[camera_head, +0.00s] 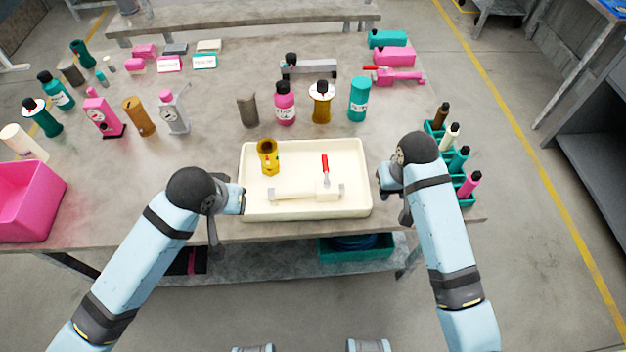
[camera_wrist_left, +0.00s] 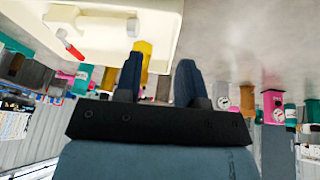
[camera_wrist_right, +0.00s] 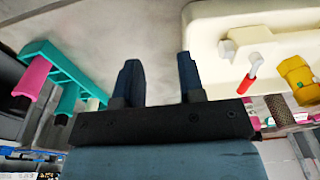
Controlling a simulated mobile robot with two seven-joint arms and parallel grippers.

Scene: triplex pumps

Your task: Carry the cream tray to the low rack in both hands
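The cream tray (camera_head: 258,208) lies flat near the table's front edge. It holds a yellow fitting (camera_head: 268,157) and a cream piece with a red handle (camera_head: 325,170). My left gripper (camera_head: 239,201) is at the tray's left end. Its fingers are apart in the left wrist view (camera_wrist_left: 158,80), with the tray edge between them in the picture. My right gripper (camera_head: 384,180) is just off the tray's right end. Its fingers are apart in the right wrist view (camera_wrist_right: 158,82), one near the rim. Contact with the tray cannot be made out.
A teal holder with several bottles (camera_head: 437,128) stands close to my right gripper. A pink bin (camera_head: 28,200) is at the table's left. Bottles stand behind the tray. A grey shelf unit (camera_head: 590,150) stands far right across open floor; whether it is the low rack is unclear.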

